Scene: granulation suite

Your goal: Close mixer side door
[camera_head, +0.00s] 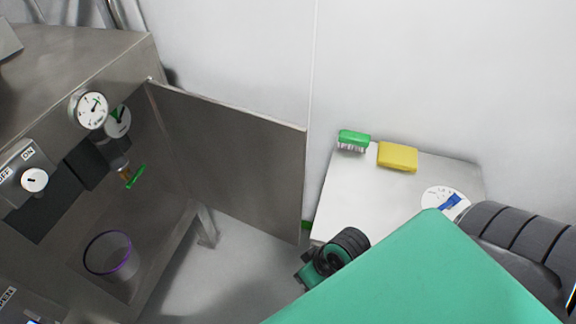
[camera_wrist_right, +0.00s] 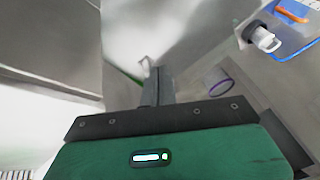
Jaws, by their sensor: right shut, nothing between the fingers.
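The mixer side door (camera_head: 232,158) is a flat grey metal panel. It stands swung open from its hinge edge on the right of the mixer cabinet (camera_head: 100,55). The cabinet's inside is exposed, with a dark recess and a purple-rimmed clear vessel (camera_head: 110,255). A purple ring also shows in the right wrist view (camera_wrist_right: 218,86). My right gripper (camera_wrist_right: 158,80) is shut and empty in the right wrist view, with floor and grey metal surfaces beyond it. In the head view my right arm is low, right of the door; the fingertips are not clear there. My left gripper is not in view.
A white side table (camera_head: 375,195) right of the door holds a green brush (camera_head: 353,140), a yellow sponge (camera_head: 397,156) and a round white dial (camera_head: 444,201). A gauge (camera_head: 91,109) and switch (camera_head: 34,179) sit on the cabinet. Floor (camera_head: 235,250) shows below the door.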

